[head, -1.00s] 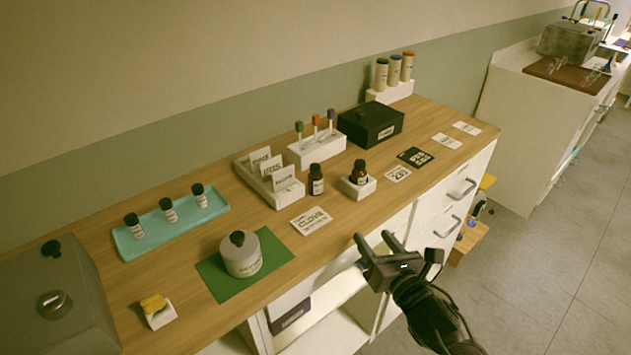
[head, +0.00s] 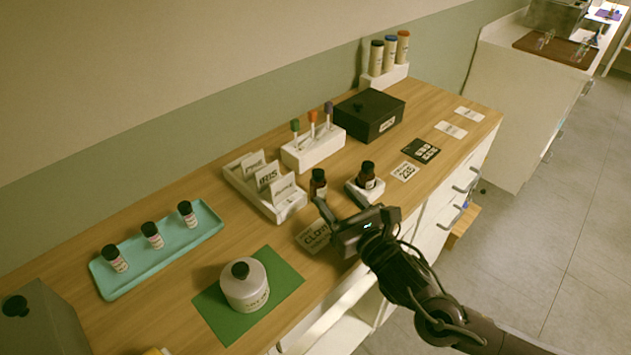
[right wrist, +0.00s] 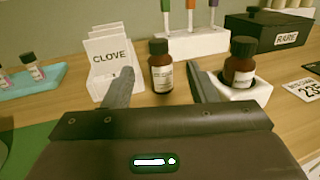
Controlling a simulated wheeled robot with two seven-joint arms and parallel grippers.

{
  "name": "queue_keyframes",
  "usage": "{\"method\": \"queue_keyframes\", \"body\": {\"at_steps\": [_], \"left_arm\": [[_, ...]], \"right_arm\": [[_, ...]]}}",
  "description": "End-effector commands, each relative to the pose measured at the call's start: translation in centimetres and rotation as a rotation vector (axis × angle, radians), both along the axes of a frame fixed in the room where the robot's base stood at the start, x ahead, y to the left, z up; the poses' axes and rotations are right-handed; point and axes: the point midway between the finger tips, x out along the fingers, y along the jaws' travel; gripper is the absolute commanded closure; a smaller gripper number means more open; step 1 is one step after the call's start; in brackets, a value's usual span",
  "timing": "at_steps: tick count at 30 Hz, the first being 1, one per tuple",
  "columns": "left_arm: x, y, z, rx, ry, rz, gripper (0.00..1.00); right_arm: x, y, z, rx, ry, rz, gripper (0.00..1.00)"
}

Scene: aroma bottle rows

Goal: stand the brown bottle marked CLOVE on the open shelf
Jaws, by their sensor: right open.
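My right gripper (head: 354,212) is open and empty, just in front of the bottle. In the right wrist view the bottle (right wrist: 160,72) stands beyond and between the open fingertips (right wrist: 160,82). A second brown bottle (head: 367,176) sits in a white holder to the right. The open shelf (head: 345,325) is the white bay below the counter's front edge, partly hidden. My left gripper is not in view.
A black box (head: 369,115) is farther back. A white jar (head: 244,285) on a green mat and a teal tray (head: 205,232) with small bottles are left.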

Motion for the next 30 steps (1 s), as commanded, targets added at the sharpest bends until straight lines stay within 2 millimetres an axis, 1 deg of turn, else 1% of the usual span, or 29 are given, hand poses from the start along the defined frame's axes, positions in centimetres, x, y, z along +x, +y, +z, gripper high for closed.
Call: {"method": "queue_keyframes", "body": {"at_steps": [1, 3, 7, 9, 12, 18, 20, 30], "left_arm": [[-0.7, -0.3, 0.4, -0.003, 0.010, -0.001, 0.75], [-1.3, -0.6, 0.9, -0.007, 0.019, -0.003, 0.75], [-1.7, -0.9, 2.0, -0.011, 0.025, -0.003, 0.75], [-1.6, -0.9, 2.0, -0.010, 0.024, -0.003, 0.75], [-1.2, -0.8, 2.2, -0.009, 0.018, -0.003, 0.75], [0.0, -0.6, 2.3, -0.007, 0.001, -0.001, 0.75], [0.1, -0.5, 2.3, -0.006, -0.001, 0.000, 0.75], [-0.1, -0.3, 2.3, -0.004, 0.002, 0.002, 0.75]], "right_arm": [[0.5, 0.4, 0.4, 0.002, -0.001, 0.001, 0.48], [1.2, 0.8, 0.6, 0.003, -0.001, 0.001, 0.48], [3.0, 1.9, 0.8, 0.002, 0.000, -0.001, 0.48], [3.8, 2.3, 0.6, 0.003, -0.001, 0.000, 0.48], [4.4, 2.7, 0.4, 0.002, 0.000, 0.000, 0.48], [4.6, 2.8, 0.3, 0.002, 0.001, 0.000, 0.48], [4.6, 2.8, 0.3, 0.002, 0.001, 0.000, 0.48], [4.6, 2.8, 0.2, 0.000, 0.002, 0.000, 0.92]]}}
